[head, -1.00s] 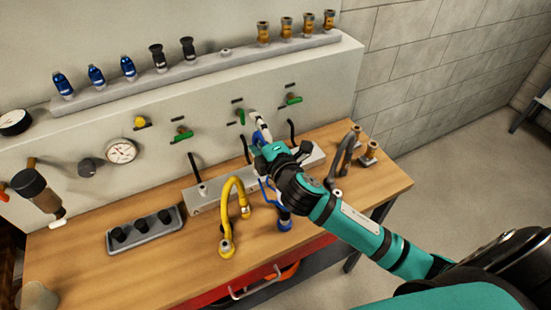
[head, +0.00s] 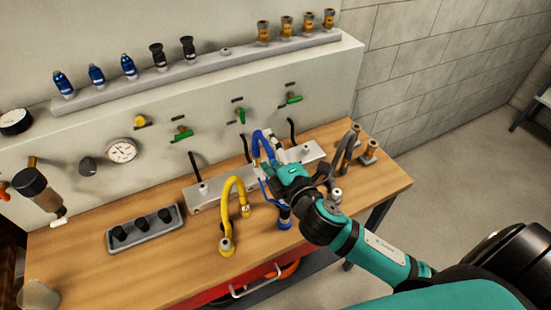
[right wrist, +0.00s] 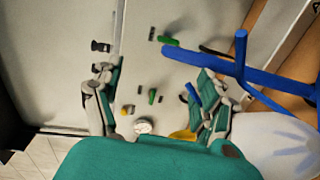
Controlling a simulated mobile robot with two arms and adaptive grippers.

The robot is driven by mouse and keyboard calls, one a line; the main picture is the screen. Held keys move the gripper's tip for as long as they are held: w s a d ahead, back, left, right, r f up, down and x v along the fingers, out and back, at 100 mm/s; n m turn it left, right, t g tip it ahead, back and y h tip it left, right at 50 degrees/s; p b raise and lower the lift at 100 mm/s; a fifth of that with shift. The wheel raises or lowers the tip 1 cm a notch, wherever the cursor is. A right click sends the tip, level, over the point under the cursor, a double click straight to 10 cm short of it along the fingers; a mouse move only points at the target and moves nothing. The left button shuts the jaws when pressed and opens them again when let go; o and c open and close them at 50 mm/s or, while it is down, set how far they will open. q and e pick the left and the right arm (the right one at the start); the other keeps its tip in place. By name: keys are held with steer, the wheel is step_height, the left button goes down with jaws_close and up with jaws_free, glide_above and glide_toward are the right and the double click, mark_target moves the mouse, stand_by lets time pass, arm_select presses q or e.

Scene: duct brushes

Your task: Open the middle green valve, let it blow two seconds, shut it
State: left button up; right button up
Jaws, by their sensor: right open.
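The middle green valve (head: 241,115) is on the wall panel. Its handle stands upright, crosswise to the left green valve (head: 182,134) and the right green valve (head: 292,99). In the right wrist view the middle valve (right wrist: 168,40) shows near the top, beyond the fingers. My right gripper (head: 276,148) is open and empty, apart from the valve, below and to its right, beside the blue hose (head: 264,142). The wrist view shows its fingers spread (right wrist: 155,82). Any blowing air cannot be seen. My left gripper is not in view.
The blue hose crosses close to my right gripper in the wrist view (right wrist: 265,75). A tray with black pieces (head: 145,242) lies left. A gauge (head: 122,150) is on the panel.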

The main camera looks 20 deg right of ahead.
steer(key=shift+s, duration=1.3)
